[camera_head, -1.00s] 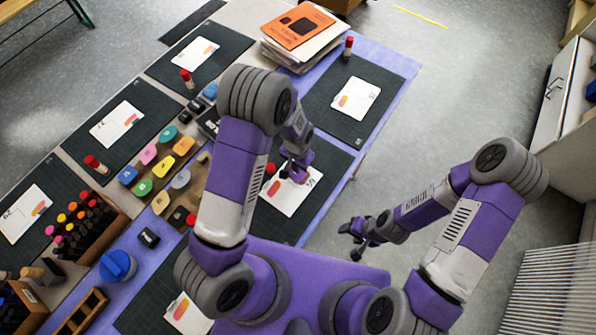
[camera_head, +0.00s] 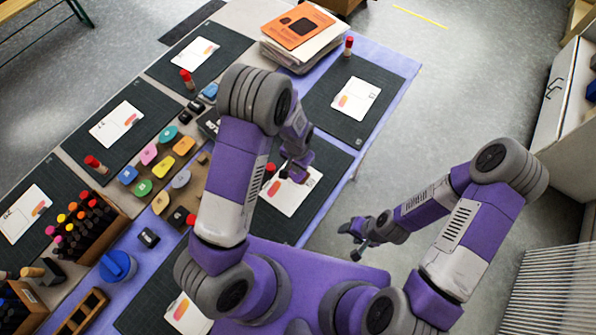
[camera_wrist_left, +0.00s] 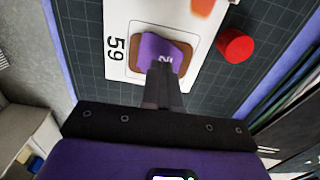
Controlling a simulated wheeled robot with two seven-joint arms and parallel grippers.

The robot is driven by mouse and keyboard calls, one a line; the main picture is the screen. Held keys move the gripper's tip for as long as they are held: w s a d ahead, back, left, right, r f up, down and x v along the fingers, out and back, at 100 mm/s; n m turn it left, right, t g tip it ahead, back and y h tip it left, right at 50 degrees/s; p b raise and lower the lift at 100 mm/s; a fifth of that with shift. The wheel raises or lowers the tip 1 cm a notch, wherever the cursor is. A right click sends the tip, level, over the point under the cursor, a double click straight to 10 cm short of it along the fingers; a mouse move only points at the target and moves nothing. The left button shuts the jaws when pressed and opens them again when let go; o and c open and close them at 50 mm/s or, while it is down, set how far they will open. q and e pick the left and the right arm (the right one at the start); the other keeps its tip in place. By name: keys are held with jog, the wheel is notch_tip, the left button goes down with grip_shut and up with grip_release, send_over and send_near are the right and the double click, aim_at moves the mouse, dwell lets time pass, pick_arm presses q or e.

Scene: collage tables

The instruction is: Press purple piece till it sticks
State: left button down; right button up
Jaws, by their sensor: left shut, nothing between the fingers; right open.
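The purple piece (camera_wrist_left: 158,48) lies on a brown patch of the white card (camera_wrist_left: 117,16) marked 59, in the left wrist view. My left gripper (camera_wrist_left: 166,66) is shut and empty, with its fingertips over the purple piece. I cannot tell for sure whether they touch it. In the head view my left gripper (camera_head: 293,176) is over the same white card (camera_head: 292,200), and the purple piece is hard to make out there. My right gripper (camera_head: 357,240) is open and empty, off the table's right side.
A red-capped glue stick (camera_wrist_left: 235,45) stands beside the card. Several coloured containers (camera_head: 162,165) and a box of markers (camera_head: 88,222) are left of my left arm. Stacked books (camera_head: 298,35) lie at the back.

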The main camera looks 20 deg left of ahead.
pick_arm(q)
jog(key=shift+f+b, duration=0.75)
jog(key=shift+f, duration=0.15)
dwell(0.4)
jog(key=shift+r, duration=0.1)
dwell(0.5)
notch_tip(320, 180, up, 7)
jog(key=p, duration=0.5)
dwell(0.4)
dwell(0.4)
